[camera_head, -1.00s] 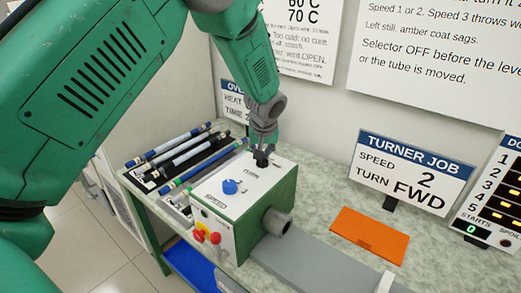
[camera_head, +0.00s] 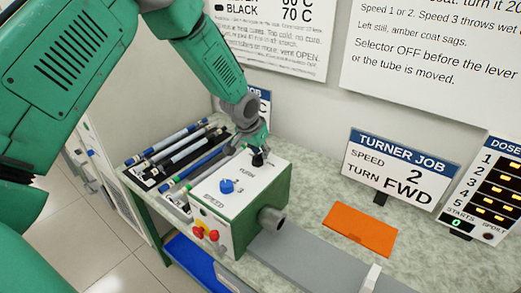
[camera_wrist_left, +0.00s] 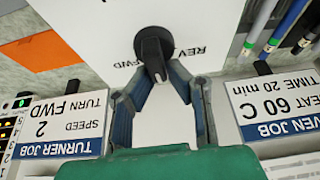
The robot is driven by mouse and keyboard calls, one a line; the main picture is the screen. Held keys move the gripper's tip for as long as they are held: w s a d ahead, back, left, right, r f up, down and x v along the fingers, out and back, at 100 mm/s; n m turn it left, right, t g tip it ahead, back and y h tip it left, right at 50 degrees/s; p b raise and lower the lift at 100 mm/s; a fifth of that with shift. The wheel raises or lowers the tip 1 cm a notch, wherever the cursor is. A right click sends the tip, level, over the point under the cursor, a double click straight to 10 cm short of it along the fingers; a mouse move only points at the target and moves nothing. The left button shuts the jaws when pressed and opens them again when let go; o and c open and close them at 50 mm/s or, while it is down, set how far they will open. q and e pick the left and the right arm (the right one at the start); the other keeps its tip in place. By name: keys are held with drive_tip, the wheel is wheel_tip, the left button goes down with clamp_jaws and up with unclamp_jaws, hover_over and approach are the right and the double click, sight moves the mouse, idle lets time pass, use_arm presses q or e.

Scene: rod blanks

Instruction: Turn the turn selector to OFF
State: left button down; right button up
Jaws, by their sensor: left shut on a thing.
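The turn selector (camera_head: 257,159) is a black knob on the white top of the green control box (camera_head: 262,195). In the left wrist view the knob (camera_wrist_left: 152,44) has a narrow handle pointing down the picture, between the printed FWD and REV marks. No OFF mark is legible there. My left gripper (camera_head: 257,148) comes down from above and is shut on the selector's handle. In the left wrist view the fingertips (camera_wrist_left: 160,77) close around the handle's end. My right gripper is not in view.

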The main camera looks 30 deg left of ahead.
use_arm(q)
drive_tip(key=shift+s+f, duration=0.25)
drive_tip(key=shift+s, duration=0.05)
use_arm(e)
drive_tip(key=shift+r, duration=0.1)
use_arm(q)
drive_tip(key=c, duration=1.6)
unclamp_jaws()
drive_tip(key=shift+s+r, duration=0.1)
drive_tip(key=shift+o, duration=0.2)
drive_tip(key=shift+r, duration=0.2)
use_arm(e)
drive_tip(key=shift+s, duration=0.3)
use_arm(q)
drive_tip(key=shift+r, duration=0.2)
drive_tip(key=v, duration=1.1)
drive_tip(key=shift+s+a+r, duration=0.15)
drive_tip(key=shift+r, duration=0.05)
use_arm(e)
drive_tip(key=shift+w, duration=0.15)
